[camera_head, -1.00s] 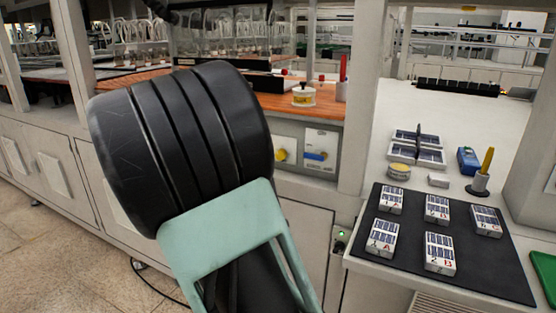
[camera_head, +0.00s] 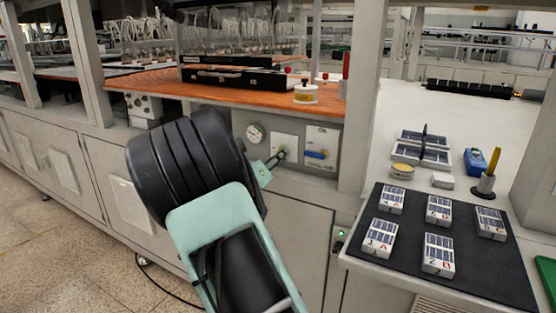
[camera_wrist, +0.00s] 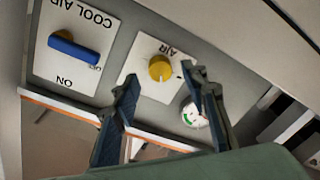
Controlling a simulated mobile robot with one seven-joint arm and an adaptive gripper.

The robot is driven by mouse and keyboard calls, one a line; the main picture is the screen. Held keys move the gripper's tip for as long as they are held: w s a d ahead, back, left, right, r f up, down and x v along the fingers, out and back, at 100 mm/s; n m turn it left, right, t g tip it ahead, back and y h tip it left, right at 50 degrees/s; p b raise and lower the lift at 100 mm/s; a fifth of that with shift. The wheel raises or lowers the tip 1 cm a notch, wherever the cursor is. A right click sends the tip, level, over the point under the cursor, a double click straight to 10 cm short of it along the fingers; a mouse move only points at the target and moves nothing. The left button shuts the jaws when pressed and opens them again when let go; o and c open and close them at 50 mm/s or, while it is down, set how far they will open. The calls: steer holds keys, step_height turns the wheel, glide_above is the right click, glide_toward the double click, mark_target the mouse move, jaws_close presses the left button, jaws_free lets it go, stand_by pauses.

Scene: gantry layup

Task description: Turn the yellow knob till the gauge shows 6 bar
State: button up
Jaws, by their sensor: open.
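The yellow knob (camera_wrist: 160,67) sits on a white plate marked AIR in the wrist view, with a pale mark on its face. My gripper (camera_wrist: 161,77) is open and empty, its fingertips to either side of the knob in the picture; I see no contact. The round white gauge (camera_wrist: 189,117) is partly behind one finger. In the head view the gauge (camera_head: 255,133) shows left of the knob's plate, its needle too small to read. My gripper (camera_head: 272,166) there points at the knob, which it mostly hides.
Beside the knob is a blue handle (camera_wrist: 73,50) on a plate marked COOL AIR; it also shows in the head view (camera_head: 316,154). An orange-brown worktop (camera_head: 150,83) overhangs the panel. At right, a dark mat (camera_head: 385,256) holds several small boxes.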

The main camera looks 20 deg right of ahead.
steer(key=shift+x, duration=1.15)
jaws_close()
